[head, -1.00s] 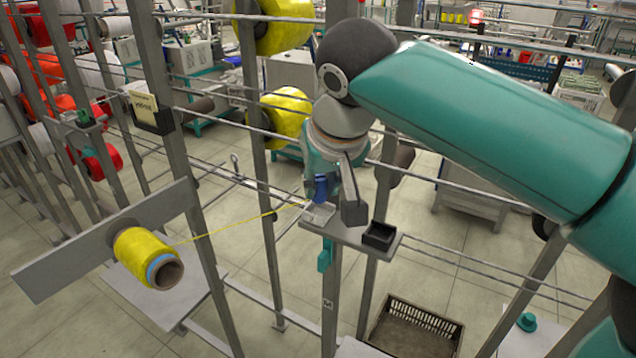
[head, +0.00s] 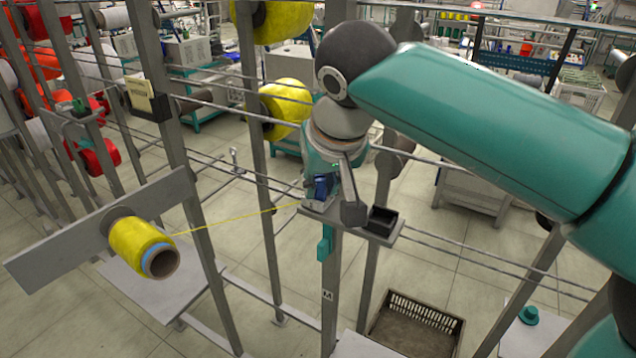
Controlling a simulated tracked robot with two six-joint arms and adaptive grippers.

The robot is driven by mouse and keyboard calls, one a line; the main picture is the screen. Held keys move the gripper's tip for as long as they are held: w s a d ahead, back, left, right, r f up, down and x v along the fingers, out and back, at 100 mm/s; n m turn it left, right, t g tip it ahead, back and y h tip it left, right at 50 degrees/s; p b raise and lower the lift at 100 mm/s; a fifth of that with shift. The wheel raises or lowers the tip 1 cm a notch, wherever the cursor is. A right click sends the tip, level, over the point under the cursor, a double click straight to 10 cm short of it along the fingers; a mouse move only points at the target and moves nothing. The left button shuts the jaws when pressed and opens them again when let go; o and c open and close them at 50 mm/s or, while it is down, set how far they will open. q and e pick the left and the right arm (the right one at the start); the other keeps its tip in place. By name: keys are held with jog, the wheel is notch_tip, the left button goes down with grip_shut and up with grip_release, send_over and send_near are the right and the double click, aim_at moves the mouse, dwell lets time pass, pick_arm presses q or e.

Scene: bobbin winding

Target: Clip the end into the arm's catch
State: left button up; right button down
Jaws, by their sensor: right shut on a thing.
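A yellow bobbin (head: 137,246) with a blue ring and brown core sits on the grey plate arm (head: 62,246) at the left. A thin yellow yarn (head: 235,219) runs taut from it to my right gripper (head: 333,199). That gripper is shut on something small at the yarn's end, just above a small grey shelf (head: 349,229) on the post. Its fingers hide the held end, and a blue part shows between them. I cannot make out the catch. My left gripper is out of view.
A black open box (head: 381,221) stands on the shelf's right, close to the gripper. A teal part (head: 324,246) hangs below the shelf. Posts and horizontal rods surround the gripper. A brown crate (head: 415,325) lies below. Other yellow bobbins (head: 286,107) hang behind.

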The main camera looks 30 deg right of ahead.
jog(key=c, duration=0.9)
grip_release()
jog(key=shift+r, duration=0.1)
jog(key=v, duration=1.1)
jog(key=shift+s+r, duration=0.25)
jog(key=shift+r, duration=0.05)
